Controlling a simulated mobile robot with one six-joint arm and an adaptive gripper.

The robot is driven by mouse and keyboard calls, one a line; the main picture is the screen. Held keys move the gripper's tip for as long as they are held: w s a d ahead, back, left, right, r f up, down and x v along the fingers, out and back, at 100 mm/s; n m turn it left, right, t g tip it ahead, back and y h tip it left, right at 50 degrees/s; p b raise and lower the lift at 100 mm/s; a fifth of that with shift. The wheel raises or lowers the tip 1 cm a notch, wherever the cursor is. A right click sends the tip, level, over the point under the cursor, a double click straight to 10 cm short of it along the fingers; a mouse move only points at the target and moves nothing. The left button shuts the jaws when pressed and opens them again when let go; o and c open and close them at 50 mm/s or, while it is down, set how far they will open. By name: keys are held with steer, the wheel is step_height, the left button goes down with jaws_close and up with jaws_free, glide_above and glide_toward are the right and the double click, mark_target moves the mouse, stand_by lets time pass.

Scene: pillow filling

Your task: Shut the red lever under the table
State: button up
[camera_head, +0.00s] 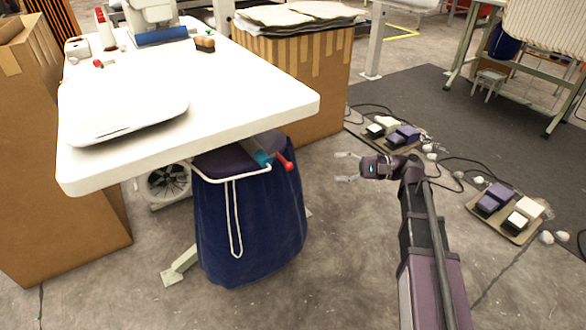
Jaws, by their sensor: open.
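The red lever (284,161) sticks out from under the front right side of the white table (250,98). It is joined to a teal tube (258,153) just below the tabletop, above a dark blue bag (250,225). My gripper (347,167) is to the right of the lever and apart from it, over the floor. Its two fingers point left toward the lever and are spread, with nothing between them. Part of the lever's mount is hidden under the tabletop.
A white pillow (125,105) lies on the table. A cardboard box (310,75) stands behind it, another (50,190) at left. Foot pedals on boards (512,232) and cables lie on the floor at right. The floor between bag and gripper is clear.

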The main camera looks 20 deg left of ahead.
mark_target(289, 166)
steer(key=shift+a, duration=0.1)
steer(key=shift+x, duration=6.8)
steer(key=shift+f, duration=0.1)
